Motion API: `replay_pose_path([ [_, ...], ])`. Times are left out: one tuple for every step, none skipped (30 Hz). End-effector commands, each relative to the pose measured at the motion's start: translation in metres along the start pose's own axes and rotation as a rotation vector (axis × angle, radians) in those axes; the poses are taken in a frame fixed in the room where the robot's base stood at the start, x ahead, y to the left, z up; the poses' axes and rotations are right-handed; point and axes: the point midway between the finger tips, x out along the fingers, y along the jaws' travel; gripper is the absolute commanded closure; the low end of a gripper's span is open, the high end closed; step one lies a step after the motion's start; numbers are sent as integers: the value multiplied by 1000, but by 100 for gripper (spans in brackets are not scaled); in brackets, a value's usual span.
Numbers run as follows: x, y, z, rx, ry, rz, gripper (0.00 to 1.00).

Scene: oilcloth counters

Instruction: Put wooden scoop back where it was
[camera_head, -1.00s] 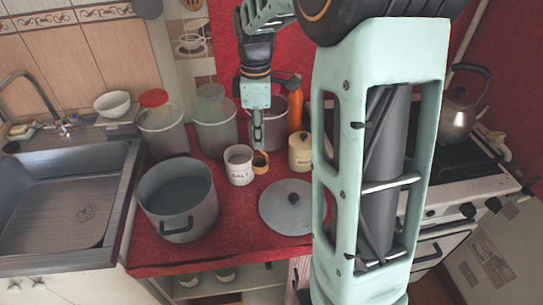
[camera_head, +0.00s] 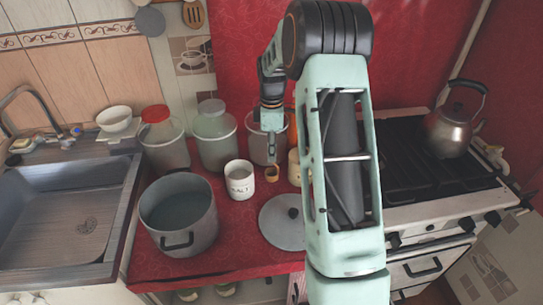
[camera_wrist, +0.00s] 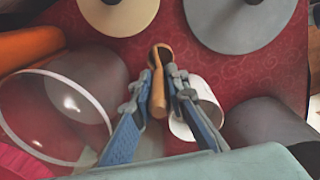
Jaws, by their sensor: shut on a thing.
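The wooden scoop (camera_head: 272,174) hangs bowl down, just right of the white mug marked SALT (camera_head: 240,181). My gripper (camera_head: 271,148) is above the scoop and shut on its handle. In the wrist view the scoop's handle (camera_wrist: 158,92) runs between the two fingers (camera_wrist: 158,90), with the dark bowl at its far end. The mug (camera_wrist: 198,106) shows beside the right finger there, its opening partly hidden. I cannot tell whether the scoop touches the counter.
A large pot (camera_head: 178,222) and a grey lid (camera_head: 283,223) stand in front on the red counter (camera_head: 235,235). Clear containers (camera_head: 215,137) line the back. A cream lidded jar (camera_head: 294,168) is partly hidden by my arm. The stove with a kettle (camera_head: 455,127) is at right.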

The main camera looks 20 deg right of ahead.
Motion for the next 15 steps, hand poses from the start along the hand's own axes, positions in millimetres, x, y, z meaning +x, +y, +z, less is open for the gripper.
replay_pose_path([
  [10, -2, 0, -1, 0, -4, 100],
  [14, -2, -1, -1, 0, -4, 100],
  [18, -2, -1, -1, 0, -4, 100],
  [20, -1, -1, -1, 0, -2, 100],
  [21, -1, -1, -1, 0, -1, 100],
  [21, -1, -1, -1, 0, 0, 100],
  [20, -1, -1, -1, 0, 0, 100],
  [20, -1, -1, -1, 0, 0, 100],
  [20, -1, -1, -1, 0, 0, 100],
  [20, -1, -1, -1, 0, 0, 100],
  [20, -1, -1, -1, 0, 0, 100],
  [21, -1, -1, -1, 0, -1, 100],
  [22, -1, -1, -1, 0, -1, 100],
  [24, -1, -1, -1, 0, -1, 100],
  [25, -1, -1, -1, 0, -1, 100],
])
